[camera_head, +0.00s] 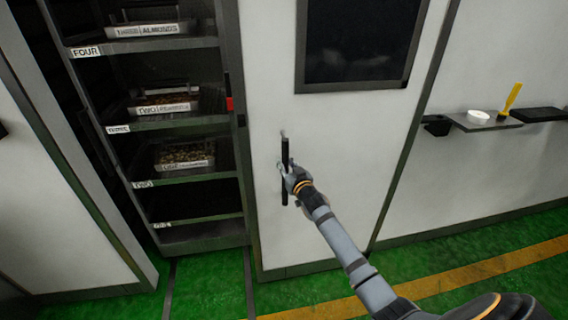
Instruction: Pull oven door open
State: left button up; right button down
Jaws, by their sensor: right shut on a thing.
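The oven door (340,150) is a tall white panel with a dark window (360,40) in its upper part. It looks closed in its frame. A black vertical bar handle (285,150) is mounted near its left edge. My right gripper (288,178) is shut on the handle at about its middle and covers part of it. My right arm reaches in from the lower right. My left gripper is not in view.
Left of the door stands an open dark rack (190,230) with labelled shelves holding several trays. On the right wall a small shelf (485,123) holds a white round dish (478,117) and a yellow-handled tool (511,98). The green floor (480,250) in front is clear.

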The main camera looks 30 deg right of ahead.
jog(key=shift+s+f, duration=0.1)
jog(key=shift+f, duration=0.25)
jog(key=c, duration=1.4)
grip_release()
jog(key=shift+o, duration=1.3)
jog(key=shift+r, duration=0.25)
jog(key=s+a, duration=0.1)
jog(key=s, duration=1.1)
